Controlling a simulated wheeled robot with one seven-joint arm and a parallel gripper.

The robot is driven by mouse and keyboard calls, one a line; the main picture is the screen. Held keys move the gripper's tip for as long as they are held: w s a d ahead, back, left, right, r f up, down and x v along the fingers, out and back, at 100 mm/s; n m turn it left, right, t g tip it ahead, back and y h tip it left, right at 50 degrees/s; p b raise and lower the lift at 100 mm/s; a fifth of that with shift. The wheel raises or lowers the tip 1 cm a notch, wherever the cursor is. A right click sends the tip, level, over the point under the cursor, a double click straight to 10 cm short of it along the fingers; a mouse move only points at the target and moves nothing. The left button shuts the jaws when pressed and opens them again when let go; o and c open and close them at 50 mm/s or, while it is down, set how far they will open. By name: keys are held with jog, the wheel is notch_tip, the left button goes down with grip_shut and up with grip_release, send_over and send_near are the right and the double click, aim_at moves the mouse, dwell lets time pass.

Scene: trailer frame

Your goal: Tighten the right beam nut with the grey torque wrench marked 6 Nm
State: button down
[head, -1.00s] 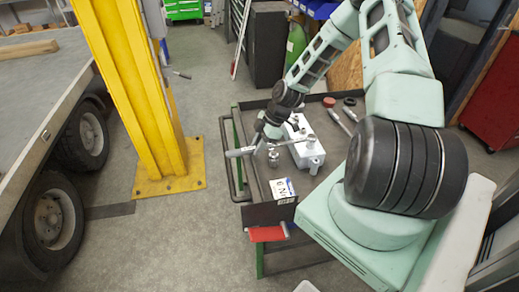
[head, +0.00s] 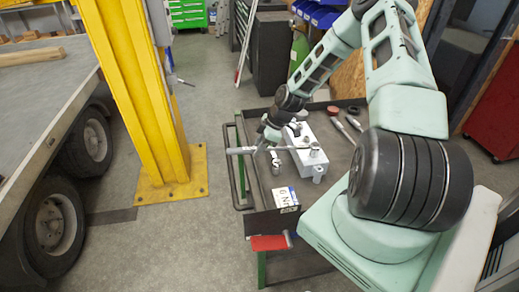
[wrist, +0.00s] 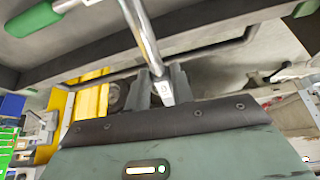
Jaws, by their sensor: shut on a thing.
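My gripper (head: 268,138) is above the left end of the tool cart. It is shut on a grey metal wrench (head: 240,150), which lies roughly level across the picture. In the wrist view the wrench's bare shaft (wrist: 141,38) runs up from between the two fingers (wrist: 161,88). I cannot make out the right beam nut. The trailer (head: 40,75) stands at the left.
The dark cart (head: 262,222) holds a grey-white box (head: 303,152), a small metal piece (head: 276,165) and other tools behind. A yellow post (head: 140,95) stands between trailer and cart. Grey floor is free around the post's base.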

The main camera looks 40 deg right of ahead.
jog(key=shift+w+d+m+t+h+b, duration=0.35)
jog(key=shift+w+d+m, duration=0.65)
jog(key=shift+w, duration=0.25)
jog(key=shift+d, duration=0.1)
jog(key=shift+w+d+r+m+t+h+b, duration=0.1)
jog(key=shift+w+d+m+t+h+b, duration=0.2)
jog(key=shift+w+d+m, duration=0.7)
jog(key=shift+d, duration=0.25)
jog(key=shift+w+d+m+h+b, duration=0.25)
jog(key=shift+w+d+m, duration=0.15)
jog(key=shift+d, duration=0.3)
jog(key=shift+w+d+m+h+b, duration=0.1)
jog(key=shift+w+d+m+b, duration=0.15)
jog(key=shift+w+d, duration=0.35)
jog(key=shift+s, duration=0.1)
